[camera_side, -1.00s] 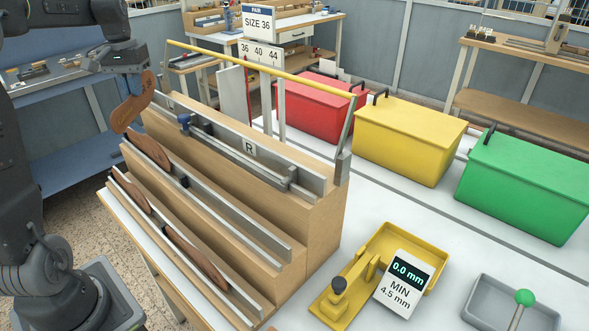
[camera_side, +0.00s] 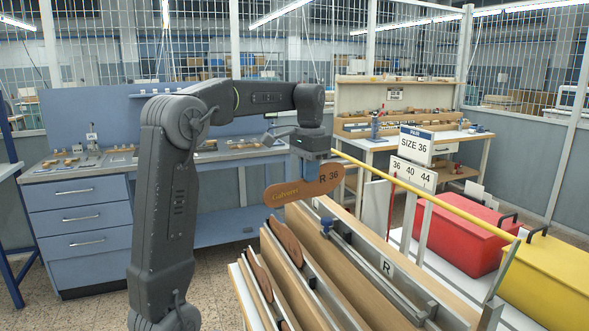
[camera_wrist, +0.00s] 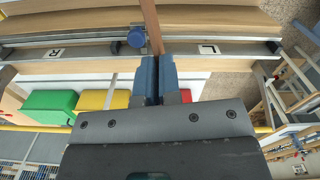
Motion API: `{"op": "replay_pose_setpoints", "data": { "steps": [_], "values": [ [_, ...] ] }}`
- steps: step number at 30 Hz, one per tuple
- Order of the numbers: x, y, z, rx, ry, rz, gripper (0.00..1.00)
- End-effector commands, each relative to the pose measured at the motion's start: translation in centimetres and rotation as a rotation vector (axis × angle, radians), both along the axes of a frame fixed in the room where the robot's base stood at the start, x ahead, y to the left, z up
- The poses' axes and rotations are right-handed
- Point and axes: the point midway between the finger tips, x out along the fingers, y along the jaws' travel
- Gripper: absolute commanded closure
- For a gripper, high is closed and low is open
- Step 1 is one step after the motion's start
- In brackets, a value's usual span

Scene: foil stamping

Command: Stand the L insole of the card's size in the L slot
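My gripper (camera_side: 312,158) is shut on a brown insole (camera_side: 303,185) and holds it up above the back of the stepped rack. The insole reads "R 36", not L. In the wrist view my gripper's blue fingers (camera_wrist: 158,78) grip the insole, seen edge-on (camera_wrist: 152,28), close to a blue knob (camera_wrist: 137,37). The L slot rail, with its L label (camera_wrist: 209,49), lies right of the fingers; the R label (camera_wrist: 55,53) lies left. In the side view the R label (camera_side: 387,267) shows and the L label does not. The card (camera_side: 416,144) reads SIZE 36.
More brown insoles (camera_side: 286,241) stand in the rack's lower rows. A yellow bar (camera_side: 420,194) runs above the rack's back, beside a size scale (camera_side: 413,174) marked 36, 40, 44. Red (camera_side: 462,232) and yellow (camera_side: 548,279) boxes stand behind the rack.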

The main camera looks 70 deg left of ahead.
Motion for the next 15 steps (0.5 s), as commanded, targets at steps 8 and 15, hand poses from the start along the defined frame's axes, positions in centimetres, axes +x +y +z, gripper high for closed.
{"op": "replay_pose_setpoints", "data": {
  "steps": [8,15],
  "values": [
    [0.6,-10.9,0.2,-0.015,0.009,-0.758,1.0],
    [-0.9,-18.0,0.0,-0.031,0.017,-1.33,1.0]
  ]
}}
